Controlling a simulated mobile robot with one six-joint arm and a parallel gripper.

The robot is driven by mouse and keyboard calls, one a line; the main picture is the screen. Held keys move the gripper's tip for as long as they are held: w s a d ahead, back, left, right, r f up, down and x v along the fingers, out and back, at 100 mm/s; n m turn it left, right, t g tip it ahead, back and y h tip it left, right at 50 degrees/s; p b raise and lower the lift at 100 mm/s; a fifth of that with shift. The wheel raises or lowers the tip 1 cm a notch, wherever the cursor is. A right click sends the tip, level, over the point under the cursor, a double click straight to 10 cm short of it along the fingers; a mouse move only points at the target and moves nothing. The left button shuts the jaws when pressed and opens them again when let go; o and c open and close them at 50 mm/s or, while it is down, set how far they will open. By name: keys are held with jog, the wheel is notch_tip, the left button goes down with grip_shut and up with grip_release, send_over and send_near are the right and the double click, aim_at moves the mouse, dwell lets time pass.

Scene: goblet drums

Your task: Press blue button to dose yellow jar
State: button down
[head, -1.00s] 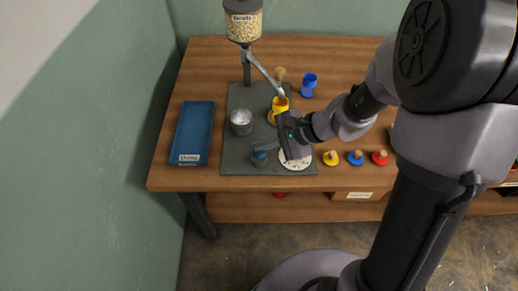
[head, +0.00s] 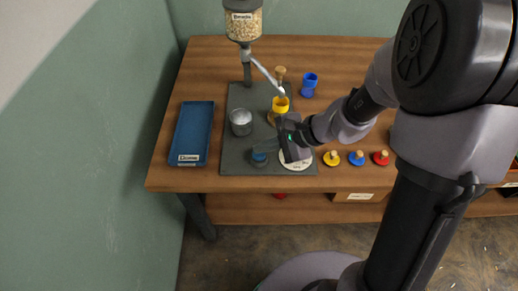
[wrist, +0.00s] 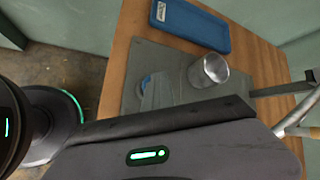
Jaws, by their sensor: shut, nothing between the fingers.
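The yellow jar (head: 281,104) stands on the grey base plate under the tip of the hopper's spout. The blue button (head: 259,158) sits at the plate's front, and its edge also shows in the wrist view (wrist: 145,86), partly covered by the fingers. My gripper (head: 266,147) is shut and empty, its fingertips over the blue button; whether they touch it I cannot tell. In the wrist view the fingers (wrist: 165,92) look pale grey over the button.
A metal cup (head: 241,122) stands left of the yellow jar. A blue tray (head: 191,132) lies at the table's left. A blue jar (head: 309,86) stands behind right. Yellow, blue (head: 356,158) and red stoppers line the front right. The grain hopper (head: 244,22) rises at the back.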

jog(key=shift+r+p, duration=1.05)
jog(key=shift+r, duration=0.35)
notch_tip(320, 180, up, 5)
jog(key=p, duration=0.3)
jog(key=shift+p, duration=0.35)
